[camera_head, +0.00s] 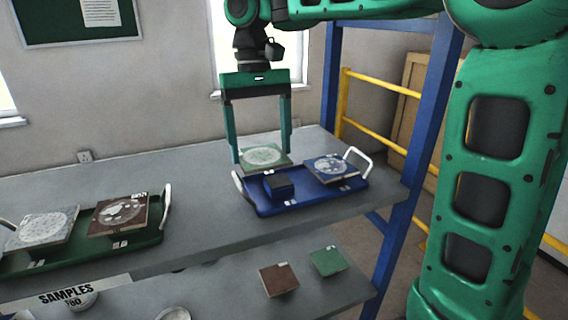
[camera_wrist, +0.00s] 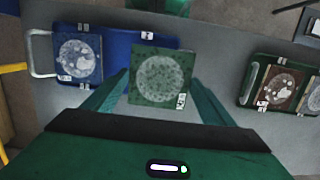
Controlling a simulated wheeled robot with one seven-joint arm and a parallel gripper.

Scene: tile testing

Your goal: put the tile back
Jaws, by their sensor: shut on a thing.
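My gripper (camera_head: 262,158) is shut on a green tile (camera_head: 264,156) with a pale round patch, its two fingers on opposite edges. The tile lies roughly flat at the back left part of the blue tray (camera_head: 262,208); I cannot tell whether it touches the tray. The wrist view shows the tile (camera_wrist: 160,75) between the fingers, covering part of the blue tray (camera_wrist: 122,42). A blue tile (camera_head: 330,168) with pale blotches sits at the tray's right end.
A green tray (camera_head: 150,238) at the left holds a pale tile (camera_head: 42,228) and a brown tile (camera_head: 120,214). The grey shelf (camera_head: 205,215) is bare between the trays. A blue post (camera_head: 418,130) rises at the right. The lower shelf holds plain red (camera_head: 279,280) and green (camera_head: 328,261) tiles.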

